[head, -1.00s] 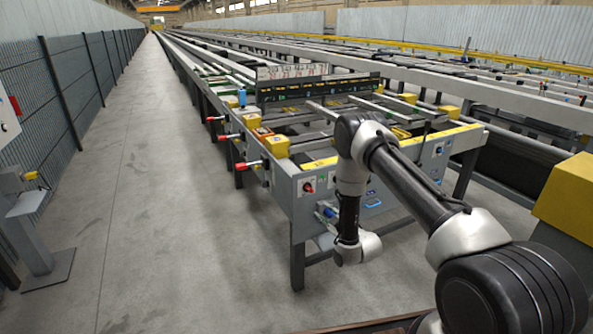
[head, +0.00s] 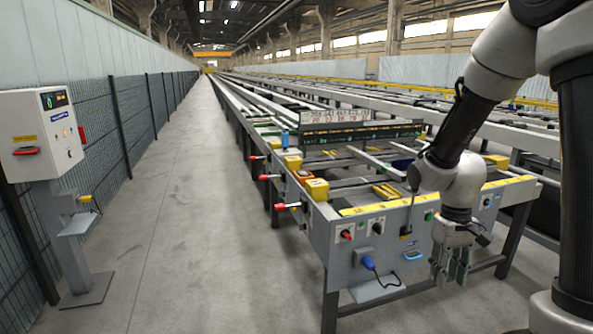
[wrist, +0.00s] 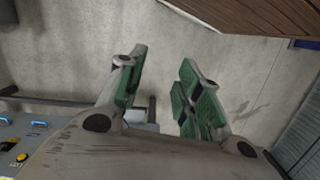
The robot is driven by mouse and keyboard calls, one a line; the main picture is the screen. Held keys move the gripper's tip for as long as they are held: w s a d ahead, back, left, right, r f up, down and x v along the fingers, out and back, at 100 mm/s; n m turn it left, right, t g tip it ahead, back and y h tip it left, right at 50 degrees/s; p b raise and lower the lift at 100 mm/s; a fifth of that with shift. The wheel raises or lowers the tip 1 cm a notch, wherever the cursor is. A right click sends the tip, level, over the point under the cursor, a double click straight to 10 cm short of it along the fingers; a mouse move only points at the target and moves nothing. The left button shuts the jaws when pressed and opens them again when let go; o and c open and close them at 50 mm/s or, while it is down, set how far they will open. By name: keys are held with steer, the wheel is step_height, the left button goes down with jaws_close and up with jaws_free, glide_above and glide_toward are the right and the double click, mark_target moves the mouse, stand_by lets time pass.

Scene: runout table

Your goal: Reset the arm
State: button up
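My gripper (head: 451,268) hangs below my bent arm at the right of the head view, fingers pointing down, in front of the near end panel of the runout table (head: 345,262). In the wrist view my gripper (wrist: 155,92) has its two green-padded fingers spread apart. The table's panel with knobs and buttons (wrist: 20,145) shows at the lower left of the wrist view.
A control box on a stand (head: 40,135) is at the left by the mesh fence (head: 140,110). Red-tipped handles (head: 282,207) stick out from the table's left side. The concrete aisle (head: 170,230) is clear. A brown slatted surface (wrist: 255,18) shows at the wrist view's top right.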

steer(key=s+r+t, duration=0.3)
steer(key=s+r, duration=0.3)
steer(key=r, duration=0.4)
steer(key=s+d+r+m+t, duration=0.1)
steer(key=s+r+t, duration=0.2)
steer(key=s+r, duration=0.4)
step_height(320, 180, up, 3)
steer(key=shift+s+d+r, duration=0.1)
steer(key=shift+s+d, duration=0.05)
